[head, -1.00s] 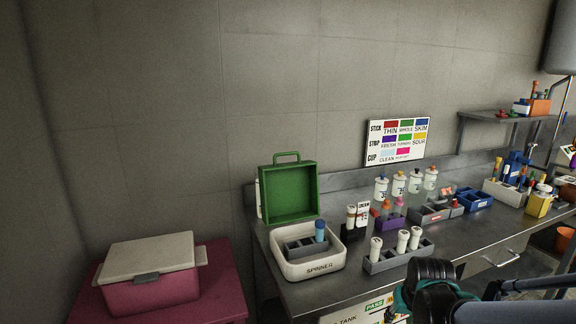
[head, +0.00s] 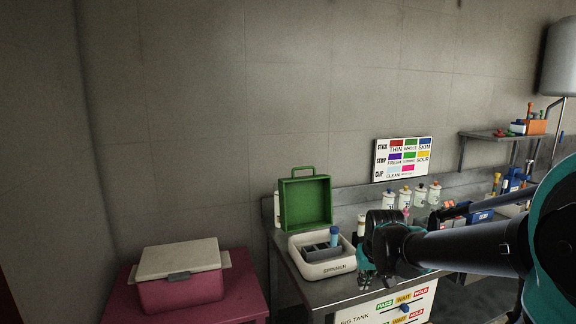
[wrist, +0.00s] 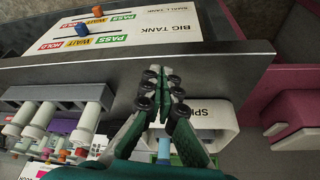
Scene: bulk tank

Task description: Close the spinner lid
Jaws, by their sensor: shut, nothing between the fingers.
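The spinner is a white, open-topped box (head: 320,269) at the left end of the steel bench. Its green lid (head: 305,203) stands open and upright at the back, handle on top. A blue-capped tube (head: 334,237) stands in the grey rack inside. My gripper (head: 367,284) is just right of the spinner in the head view, fingers pointing down, apart from the lid. In the wrist view the gripper (wrist: 165,85) is shut and empty, and its fingers overlap the spinner's lettered front (wrist: 212,112). Part of the spinner is hidden there.
A pink cooler box with a pale lid (head: 180,275) sits on a magenta table to the left. White bottles (head: 405,197) stand at the back of the bench. A sign panel (head: 400,300) hangs on the bench front.

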